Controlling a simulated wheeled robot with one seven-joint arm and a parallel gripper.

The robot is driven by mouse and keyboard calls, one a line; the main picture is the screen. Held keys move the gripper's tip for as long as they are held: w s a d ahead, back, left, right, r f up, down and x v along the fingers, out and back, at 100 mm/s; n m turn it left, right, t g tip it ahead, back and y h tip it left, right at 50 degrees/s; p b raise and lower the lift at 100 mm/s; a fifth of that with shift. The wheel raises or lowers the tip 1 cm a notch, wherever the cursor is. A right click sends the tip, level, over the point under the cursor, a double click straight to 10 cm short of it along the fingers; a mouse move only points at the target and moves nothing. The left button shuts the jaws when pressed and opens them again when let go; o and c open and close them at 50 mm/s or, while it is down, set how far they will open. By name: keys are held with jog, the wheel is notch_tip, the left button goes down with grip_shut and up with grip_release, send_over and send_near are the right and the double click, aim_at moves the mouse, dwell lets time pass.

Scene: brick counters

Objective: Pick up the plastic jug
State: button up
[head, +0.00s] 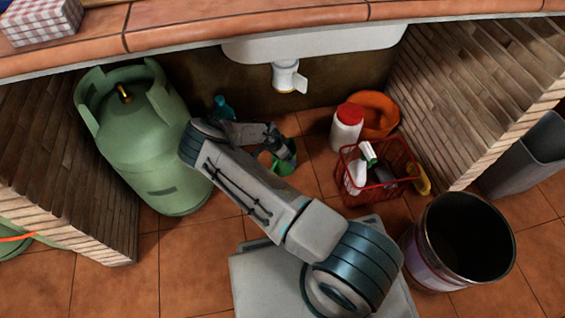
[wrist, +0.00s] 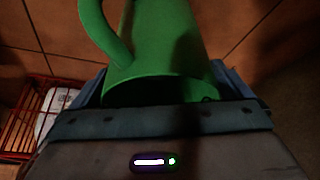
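The green plastic jug (wrist: 165,45) fills the upper middle of the wrist view, with its curved handle (wrist: 98,28) to the left and its dark opening facing my gripper. My gripper (wrist: 160,90) has its bluish fingers spread on either side of the jug's near end. I cannot tell whether either finger touches it. In the head view, my gripper (head: 281,150) is low over the floor under the sink, and only a bit of the green jug (head: 285,167) shows below it. My arm hides the rest.
A green gas cylinder (head: 140,135) stands left. A teal bottle (head: 222,108) is behind my arm. To the right are a red basket (head: 352,195) with bottles, a red-capped white container (head: 346,128), an orange bowl (head: 378,112) and a dark bucket (head: 465,240). The sink drain (head: 288,76) hangs above.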

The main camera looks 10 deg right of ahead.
jog(key=c, duration=1.8)
jog(key=shift+o, duration=0.2)
jog(key=shift+r, duration=0.15)
